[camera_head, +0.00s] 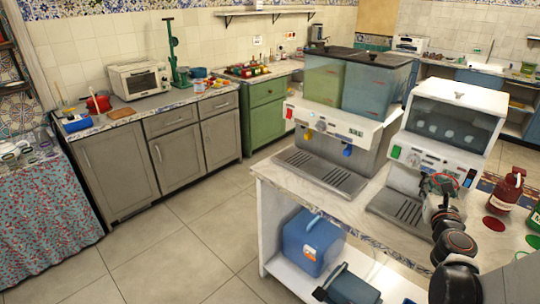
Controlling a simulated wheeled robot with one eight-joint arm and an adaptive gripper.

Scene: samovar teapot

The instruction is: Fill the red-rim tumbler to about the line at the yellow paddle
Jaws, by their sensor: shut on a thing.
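My gripper (438,190) is at the right, in front of the white dispenser with a clear hopper. It is shut on a small glass with a red rim, which I take to be the red-rim tumbler (446,181). My gripper and arm hide much of it, and I cannot tell its liquid level or any line. The yellow paddle (307,134) is on the front of the two-tank dispenser (345,128), left of my gripper and well apart from it. A blue paddle (347,150) is on the same front.
The dispensers stand on a marble-topped counter (272,176) with drip trays (322,170). A red bottle (506,190) stands at the right, near coloured discs on the counter. A blue container (311,241) sits on the shelf below. Open tiled floor lies to the left.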

